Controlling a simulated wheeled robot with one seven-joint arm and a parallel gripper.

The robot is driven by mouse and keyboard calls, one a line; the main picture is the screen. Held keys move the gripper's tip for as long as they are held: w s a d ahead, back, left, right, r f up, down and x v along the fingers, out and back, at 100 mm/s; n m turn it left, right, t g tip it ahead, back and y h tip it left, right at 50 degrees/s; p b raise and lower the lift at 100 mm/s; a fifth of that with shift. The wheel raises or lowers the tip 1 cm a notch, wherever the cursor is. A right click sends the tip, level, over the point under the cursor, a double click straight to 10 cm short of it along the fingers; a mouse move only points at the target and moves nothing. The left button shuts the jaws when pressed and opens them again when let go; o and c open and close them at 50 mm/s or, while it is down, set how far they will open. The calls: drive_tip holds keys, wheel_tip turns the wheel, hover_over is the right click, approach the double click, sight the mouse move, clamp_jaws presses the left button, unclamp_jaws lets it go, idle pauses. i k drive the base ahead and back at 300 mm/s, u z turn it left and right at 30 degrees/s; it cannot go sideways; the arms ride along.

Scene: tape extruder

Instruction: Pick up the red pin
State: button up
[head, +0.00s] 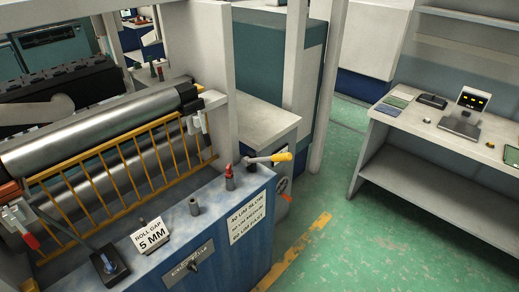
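A small red pin (230,182) stands upright on the top of the blue console (262,192), near its far right corner. It is just left of a grey lever with a yellow grip (281,157). My gripper is not in view.
A yellow barred guard (125,180) stands before metal rollers (95,130). A "ROLL GAP 5 MM" sign (150,236) and a black switch (109,262) occupy the console's near part. A white bench (440,142) stands right, beyond open green floor (375,238).

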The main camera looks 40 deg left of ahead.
sight(229, 172)
drive_tip(key=u, duration=0.6)
drive_tip(key=i, duration=1.15)
drive_tip(key=u, duration=1.8)
drive_tip(key=i, duration=0.7)
drive_tip(key=u, duration=0.65)
